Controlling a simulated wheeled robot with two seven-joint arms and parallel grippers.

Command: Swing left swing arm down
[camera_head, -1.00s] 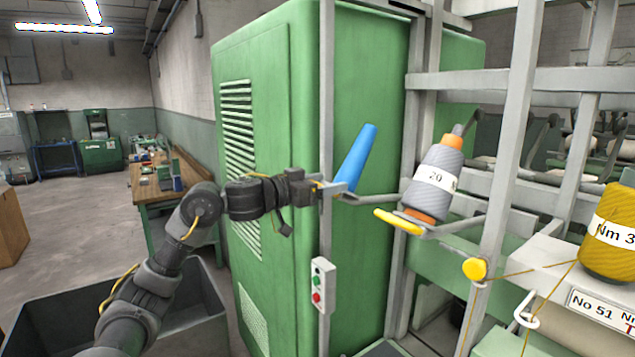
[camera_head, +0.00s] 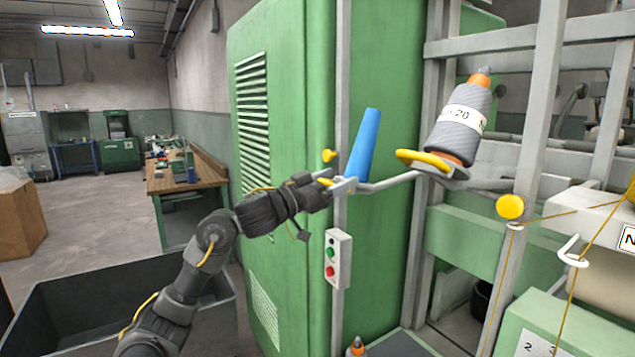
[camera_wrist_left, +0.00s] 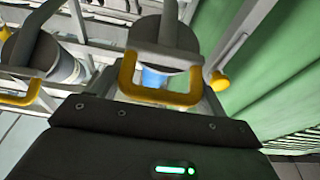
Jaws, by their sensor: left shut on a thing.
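The left swing arm (camera_head: 388,185) is a grey bar carrying a bare blue cone tube (camera_head: 364,144) that tilts up to the right. My left gripper (camera_head: 340,185) is at the outer end of this arm, shut on its yellow handle. The handle's U shape (camera_wrist_left: 158,97) fills the middle of the left wrist view, with a bit of the blue tube (camera_wrist_left: 153,78) showing through it. In the head view the gripper hides most of the handle. My right gripper is in neither view.
A second swing arm with a grey yarn bobbin (camera_head: 462,125) and yellow handle (camera_head: 424,161) stands to the right. A green cabinet (camera_head: 275,120) is behind my gripper. A control box (camera_head: 338,260) hangs below it. A yellow knob (camera_head: 328,156) is just above the gripper.

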